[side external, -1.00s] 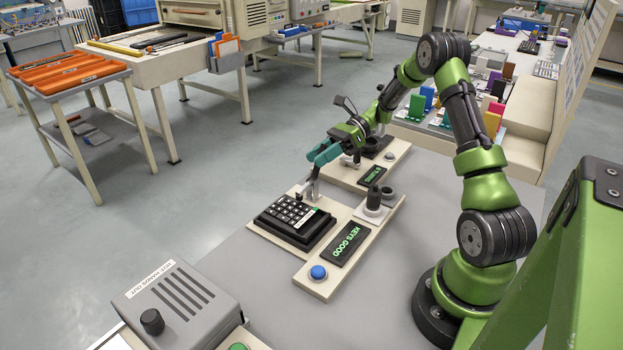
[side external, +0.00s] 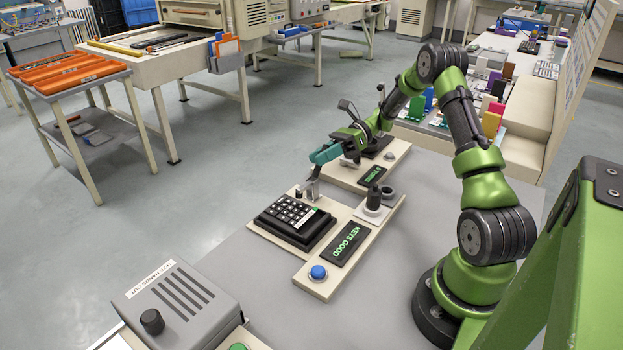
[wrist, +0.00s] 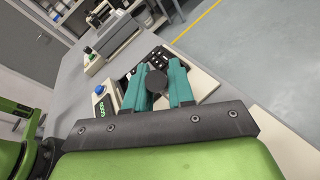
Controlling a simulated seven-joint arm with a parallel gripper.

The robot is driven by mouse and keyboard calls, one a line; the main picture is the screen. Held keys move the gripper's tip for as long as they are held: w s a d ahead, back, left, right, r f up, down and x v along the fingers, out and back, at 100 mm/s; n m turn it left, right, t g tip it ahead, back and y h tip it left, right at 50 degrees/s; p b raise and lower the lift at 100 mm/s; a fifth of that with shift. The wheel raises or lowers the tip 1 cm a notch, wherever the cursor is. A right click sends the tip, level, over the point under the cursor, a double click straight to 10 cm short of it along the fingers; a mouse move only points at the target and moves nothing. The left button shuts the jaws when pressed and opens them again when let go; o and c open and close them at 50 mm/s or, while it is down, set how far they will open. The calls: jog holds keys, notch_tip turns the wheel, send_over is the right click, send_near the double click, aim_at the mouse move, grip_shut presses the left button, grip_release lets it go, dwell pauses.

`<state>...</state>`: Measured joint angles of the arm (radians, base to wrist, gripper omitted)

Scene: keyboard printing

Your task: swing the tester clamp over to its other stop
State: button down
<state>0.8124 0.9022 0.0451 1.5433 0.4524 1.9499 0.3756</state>
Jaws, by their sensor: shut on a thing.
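The tester clamp (side external: 310,188) stands at the back edge of the black keypad (side external: 291,217), which lies on a cream tester base. My gripper (side external: 321,158), with teal fingers, reaches down onto the clamp from behind. In the wrist view my gripper (wrist: 157,76) is shut on the clamp's dark round knob (wrist: 156,83), between the two fingers. The keypad (wrist: 150,58) shows partly beyond the fingers there. The fingers hide much of the clamp, and its exact angle is hard to tell.
A green-lit KEYS GOOD display (side external: 349,243), a blue button (side external: 318,272) and an upright dark knob (side external: 374,198) sit on the tester's right part. A grey vented box (side external: 178,307) stands at the front left. The grey table to the right is clear.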

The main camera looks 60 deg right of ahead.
jog(key=c, duration=1.1)
grip_release()
jog(key=shift+d, duration=0.1)
jog(key=v, duration=1.6)
jog(key=shift+s+d+r, duration=0.1)
jog(key=shift+s+d, duration=0.1)
jog(key=shift+d, duration=0.05)
